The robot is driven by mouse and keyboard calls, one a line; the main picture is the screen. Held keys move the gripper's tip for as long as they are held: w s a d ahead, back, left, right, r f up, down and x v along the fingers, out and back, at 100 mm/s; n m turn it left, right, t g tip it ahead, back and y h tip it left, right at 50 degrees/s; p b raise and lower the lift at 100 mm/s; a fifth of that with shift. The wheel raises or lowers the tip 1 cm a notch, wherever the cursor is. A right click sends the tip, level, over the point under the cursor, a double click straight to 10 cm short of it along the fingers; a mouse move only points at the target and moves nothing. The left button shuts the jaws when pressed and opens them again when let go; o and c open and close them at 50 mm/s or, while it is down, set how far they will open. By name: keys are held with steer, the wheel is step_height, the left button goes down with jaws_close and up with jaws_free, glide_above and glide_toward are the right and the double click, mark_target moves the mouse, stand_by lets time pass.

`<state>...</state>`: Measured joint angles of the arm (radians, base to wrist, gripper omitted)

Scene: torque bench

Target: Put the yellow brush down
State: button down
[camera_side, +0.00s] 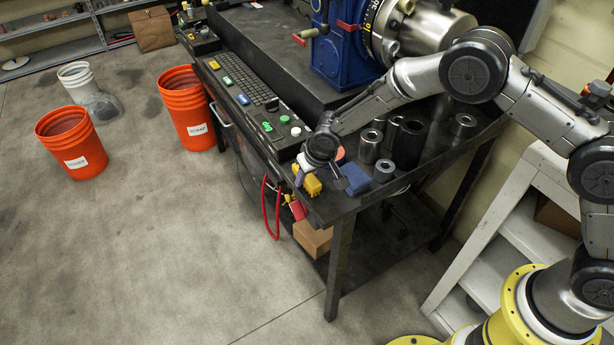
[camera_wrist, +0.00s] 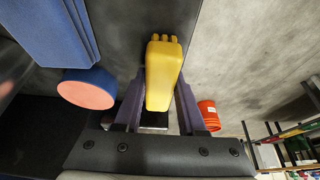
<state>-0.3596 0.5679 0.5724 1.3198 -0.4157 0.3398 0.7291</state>
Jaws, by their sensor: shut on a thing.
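The yellow brush (camera_wrist: 163,72) is a rounded yellow block with small knobs at its far end. My gripper (camera_wrist: 160,105) is shut on it, with one dark finger on each side. In the side view the brush (camera_side: 311,184) is at the near front corner of the dark bench (camera_side: 325,208), below my wrist. My gripper (camera_side: 318,178) partly hides it there. I cannot tell whether the brush touches the bench top.
A blue block (camera_side: 354,178) and a reddish round piece (camera_side: 340,153) are close to the gripper. Several metal cylinders (camera_side: 369,146) stand behind them. A control panel (camera_side: 250,92) runs along the front edge. Orange buckets (camera_side: 185,108) stand on the floor.

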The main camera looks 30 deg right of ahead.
steer(key=shift+f, duration=0.3)
steer(key=shift+f, duration=0.15)
steer(key=c, duration=0.5)
jaws_free()
steer(key=shift+s+f, duration=0.15)
steer(key=shift+f, duration=0.1)
steer(key=shift+d+f, duration=0.1)
steer(key=shift+d, duration=0.05)
steer(key=shift+s+d, duration=0.1)
steer(key=shift+r, duration=0.35)
steer(key=v, duration=1.2)
steer(key=shift+a+r, duration=0.25)
steer(key=shift+r, duration=0.1)
